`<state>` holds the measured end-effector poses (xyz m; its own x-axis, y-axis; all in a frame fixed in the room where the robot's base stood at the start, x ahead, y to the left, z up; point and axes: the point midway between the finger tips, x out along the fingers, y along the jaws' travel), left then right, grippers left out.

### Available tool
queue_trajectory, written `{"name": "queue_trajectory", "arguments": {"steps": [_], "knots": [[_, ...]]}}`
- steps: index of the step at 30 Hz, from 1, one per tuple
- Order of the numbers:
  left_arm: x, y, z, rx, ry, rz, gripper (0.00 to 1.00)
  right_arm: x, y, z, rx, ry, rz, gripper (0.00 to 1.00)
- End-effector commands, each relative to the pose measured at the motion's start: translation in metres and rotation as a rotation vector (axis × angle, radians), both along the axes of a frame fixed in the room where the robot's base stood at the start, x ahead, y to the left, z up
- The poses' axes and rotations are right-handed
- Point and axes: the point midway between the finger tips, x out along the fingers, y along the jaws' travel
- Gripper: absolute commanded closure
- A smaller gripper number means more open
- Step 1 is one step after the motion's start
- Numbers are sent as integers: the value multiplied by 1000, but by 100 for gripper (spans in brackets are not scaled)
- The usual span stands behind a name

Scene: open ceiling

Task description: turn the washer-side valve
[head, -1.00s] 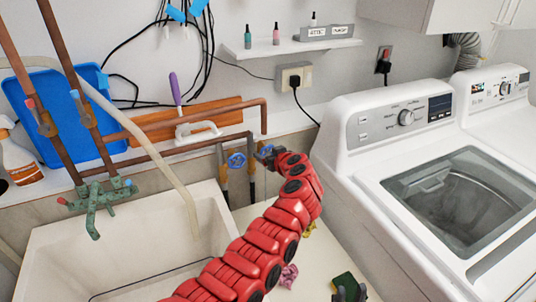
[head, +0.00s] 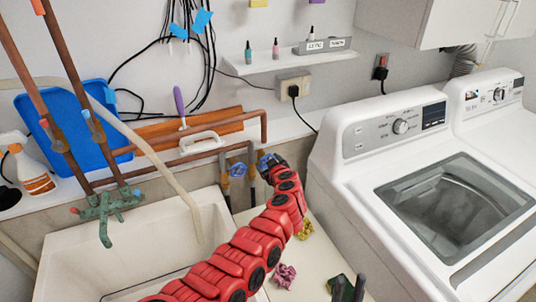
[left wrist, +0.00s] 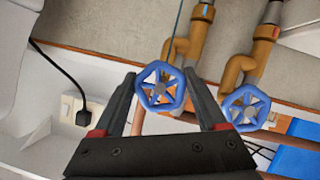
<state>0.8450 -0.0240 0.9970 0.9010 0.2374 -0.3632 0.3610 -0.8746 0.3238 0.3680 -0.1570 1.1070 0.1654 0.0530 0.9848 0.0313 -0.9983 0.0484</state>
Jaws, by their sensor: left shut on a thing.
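Two blue five-sided valve wheels sit side by side on copper pipes behind the sink. The washer-side valve (left wrist: 160,87) is the right one in the head view, where my left gripper (head: 268,163) covers much of it. In the left wrist view my left gripper (left wrist: 163,95) has one finger on each side of this wheel and is shut on it. The other valve (head: 237,168) stands free just left of the gripper; it also shows in the left wrist view (left wrist: 246,108). My right gripper (head: 349,287) shows only its dark fingertips, apart, at the bottom edge.
The white washer (head: 400,190) stands to the right of the valves. The sink (head: 140,255) with a green tap (head: 105,208) is on the left.

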Motion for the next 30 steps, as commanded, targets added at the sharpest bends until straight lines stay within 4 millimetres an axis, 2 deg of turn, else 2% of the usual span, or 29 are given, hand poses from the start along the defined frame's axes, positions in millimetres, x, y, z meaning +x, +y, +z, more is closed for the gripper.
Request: {"name": "queue_trajectory", "arguments": {"steps": [1, 3, 12, 30], "knots": [[0, 2, 3, -31, -10, 4, 81, 0, 0, 9, 0, 0, 0, 68], [0, 1, 3, -77, -31, 3, 81, 0, 0, 13, 0, 0, 0, 68], [0, 0, 0, -220, -90, 2, 81, 0, 0, 21, 0, 0, 0, 68], [1, 0, 0, -268, -112, 2, 81, 0, 0, 23, 0, 0, 0, 68]]}}
